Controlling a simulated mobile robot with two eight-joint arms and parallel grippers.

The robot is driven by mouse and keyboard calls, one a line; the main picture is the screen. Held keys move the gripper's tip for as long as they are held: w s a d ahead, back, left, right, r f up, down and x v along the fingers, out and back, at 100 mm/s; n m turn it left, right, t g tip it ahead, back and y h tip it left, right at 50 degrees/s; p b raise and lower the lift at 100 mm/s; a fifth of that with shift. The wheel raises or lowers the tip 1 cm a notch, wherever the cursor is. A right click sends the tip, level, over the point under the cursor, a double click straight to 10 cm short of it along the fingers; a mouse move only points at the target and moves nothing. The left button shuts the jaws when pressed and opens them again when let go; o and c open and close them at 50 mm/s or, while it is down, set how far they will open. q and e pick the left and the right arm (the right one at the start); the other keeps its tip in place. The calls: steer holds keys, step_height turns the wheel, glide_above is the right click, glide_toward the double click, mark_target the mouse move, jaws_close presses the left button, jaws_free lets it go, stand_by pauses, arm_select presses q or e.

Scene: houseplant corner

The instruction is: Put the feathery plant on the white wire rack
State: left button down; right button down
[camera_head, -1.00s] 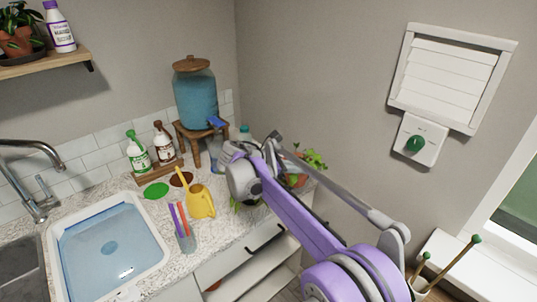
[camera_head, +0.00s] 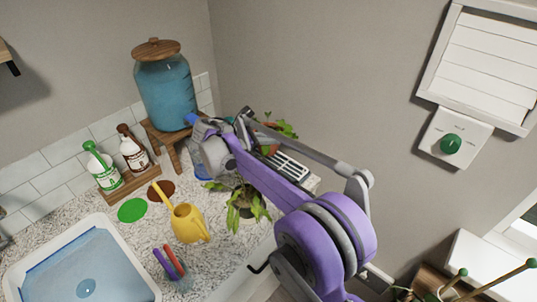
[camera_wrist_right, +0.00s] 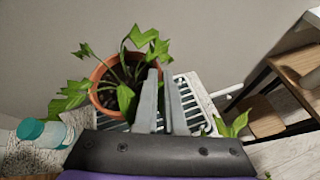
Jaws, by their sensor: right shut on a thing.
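The feathery plant has green, deeply lobed leaves in a terracotta pot (camera_wrist_right: 101,78). In the head view its leaves (camera_head: 285,129) show behind my right arm. My right gripper (camera_wrist_right: 160,70) is shut at the right side of the pot, apparently on its rim. The white wire rack (camera_wrist_right: 197,100) shows its bars below and right of the pot, and also in the head view (camera_head: 291,166). The pot is over or on the rack; I cannot tell whether it touches. My left gripper is not in view.
A drooping-leaved plant (camera_head: 247,201) stands near the counter's front edge, below my right arm. A yellow watering can (camera_head: 187,224) is left of it. A blue glass dispenser (camera_head: 166,92) on a wooden stand (camera_head: 166,143) is close left of my gripper. Right of the rack stands wooden furniture (camera_wrist_right: 262,115).

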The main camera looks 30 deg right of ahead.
mark_target(271, 153)
steer(key=shift+f, duration=2.9)
steer(key=shift+f, duration=0.1)
steer(key=c, duration=1)
jaws_free()
steer(key=v, duration=1.2)
steer(key=s+m+y, duration=0.1)
steer(key=s, duration=0.1)
steer(key=s+d+m+y, duration=0.1)
steer(key=s, duration=0.1)
steer(key=s+d+f+b, duration=0.1)
steer(key=s, duration=0.1)
steer(key=shift+d+f+m+y, duration=0.1)
steer(key=shift+d+m+y, duration=0.1)
steer(key=shift+m+y, duration=0.2)
steer(key=s+a+f+m+t+y, duration=0.1)
steer(key=s+f+m+y, duration=0.2)
steer(key=s, duration=0.5)
steer(key=s+a+f+m+t+y, duration=0.1)
steer(key=s+a+f+m+y, duration=0.1)
steer(key=s+f+m, duration=0.3)
steer(key=s+a+f+m+t+y, duration=0.1)
steer(key=s+f+m+y, duration=0.3)
steer(key=s, duration=0.6)
steer(key=shift+s+a+m+t, duration=0.15)
steer(key=shift+s+m, duration=0.05)
steer(key=shift+m, duration=0.4)
steer(key=shift+s+a+m+t, duration=0.15)
steer(key=shift+s+a+m, duration=0.05)
steer(key=shift+m, duration=0.4)
